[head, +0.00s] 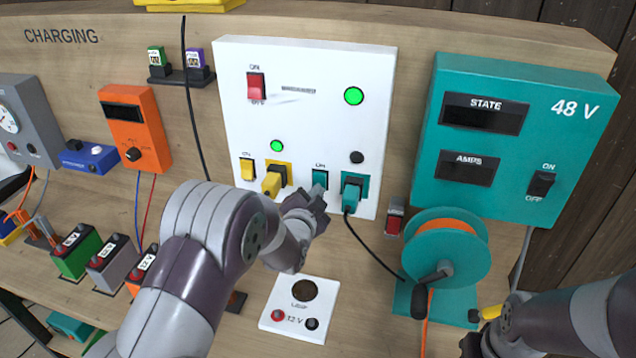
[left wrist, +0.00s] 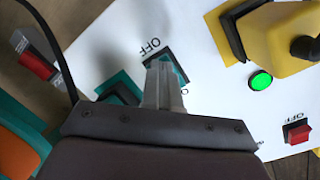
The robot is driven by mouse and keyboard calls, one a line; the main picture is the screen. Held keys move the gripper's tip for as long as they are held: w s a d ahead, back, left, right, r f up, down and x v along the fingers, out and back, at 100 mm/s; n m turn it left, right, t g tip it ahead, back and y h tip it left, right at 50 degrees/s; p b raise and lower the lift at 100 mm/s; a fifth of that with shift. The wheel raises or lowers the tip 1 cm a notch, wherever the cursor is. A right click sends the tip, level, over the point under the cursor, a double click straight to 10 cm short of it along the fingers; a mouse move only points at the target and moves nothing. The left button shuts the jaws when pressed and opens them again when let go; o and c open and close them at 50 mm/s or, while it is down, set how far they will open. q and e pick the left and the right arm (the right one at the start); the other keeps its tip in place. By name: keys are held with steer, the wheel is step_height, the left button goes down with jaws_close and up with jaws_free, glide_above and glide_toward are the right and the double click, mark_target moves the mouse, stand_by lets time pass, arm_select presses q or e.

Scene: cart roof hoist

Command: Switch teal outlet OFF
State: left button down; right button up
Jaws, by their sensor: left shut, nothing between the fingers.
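The teal outlet's rocker switch (head: 320,180) is on the white panel (head: 305,120), left of the teal outlet (head: 354,187), which has a teal plug and black cord. The small lamp (head: 357,157) above that outlet is dark. My left gripper (head: 318,200) is shut and empty, at the lower part of the teal switch. In the left wrist view its fingertips (left wrist: 162,72) overlap the teal switch (left wrist: 178,68) beside the OFF label; I cannot tell whether they touch. My right gripper (head: 476,343) is at the lower right, its jaws too cut off to read.
The yellow switch (head: 247,169) and yellow outlet (head: 275,179) are close by on the left, with a green lamp (head: 277,146) lit above. A red main switch (head: 256,86) is higher up. A teal cord reel (head: 440,250) and 48 V box (head: 510,140) stand right.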

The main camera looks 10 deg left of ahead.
arm_select(q)
steer(key=s+p, duration=0.1)
steer(key=s, duration=0.5)
steer(key=shift+s+r, duration=0.25)
steer(key=shift+r, duration=0.2)
steer(key=shift+a, duration=0.1)
steer(key=s+f+n+g, duration=0.7)
steer(key=s+f+g, duration=0.35)
steer(key=s, duration=0.35)
steer(key=s+a+r+n+g, duration=0.2)
steer(key=s+r+g, duration=0.2)
steer(key=s, duration=0.5)
steer(key=shift+s+r+y, duration=0.3)
steer(key=shift+s+r, duration=0.1)
